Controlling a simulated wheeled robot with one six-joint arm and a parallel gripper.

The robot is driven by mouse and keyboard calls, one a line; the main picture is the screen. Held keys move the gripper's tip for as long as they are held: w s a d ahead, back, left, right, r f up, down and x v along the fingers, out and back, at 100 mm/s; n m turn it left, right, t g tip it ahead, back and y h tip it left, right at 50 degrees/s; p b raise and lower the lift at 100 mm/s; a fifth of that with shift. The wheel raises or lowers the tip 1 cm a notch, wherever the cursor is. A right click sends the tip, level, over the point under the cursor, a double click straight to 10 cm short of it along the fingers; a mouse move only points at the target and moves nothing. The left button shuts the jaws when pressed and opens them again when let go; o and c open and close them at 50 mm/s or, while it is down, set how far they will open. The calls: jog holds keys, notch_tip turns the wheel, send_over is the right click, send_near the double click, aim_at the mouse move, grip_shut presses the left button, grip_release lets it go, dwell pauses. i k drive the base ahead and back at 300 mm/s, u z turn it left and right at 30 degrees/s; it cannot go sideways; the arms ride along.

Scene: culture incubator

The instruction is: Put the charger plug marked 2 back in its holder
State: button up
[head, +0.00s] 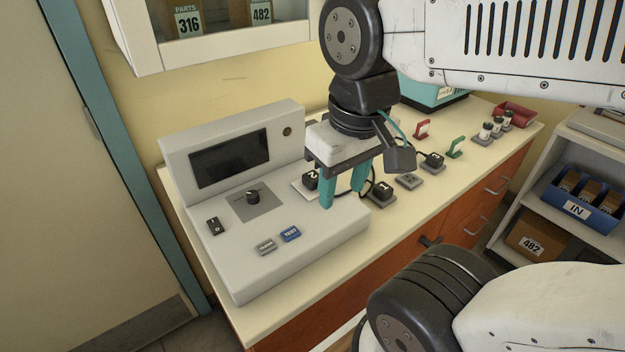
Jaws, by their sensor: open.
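A black charger plug (311,179) with a white mark, probably the 2, sits on a pale plate just behind the right end of the grey console. My gripper (342,197) points down with its teal fingers apart and empty. It appears just right of this plug, and its left finger partly covers the plug's surroundings. A grey holder (409,181) on the counter is empty, with its socket openings showing. Holders on either side of it carry two other black plugs, one (383,188) nearer and one (434,159) farther. Their marks are too small to read surely.
The grey console (262,226) with a dark screen fills the counter's left part. A red bracket (422,128), a green bracket (455,147), small bottles (486,131) and a red tray (514,115) stand farther right. Dark cords lie near the plugs. A wall cabinet (215,38) hangs above.

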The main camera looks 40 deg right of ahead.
aim_at(310, 178)
jog(key=k, duration=0.5)
jog(key=z, duration=3.1)
jog(key=k, duration=0.65)
jog(key=u, duration=2.3)
jog(key=i, duration=0.5)
jog(key=u, duration=0.05)
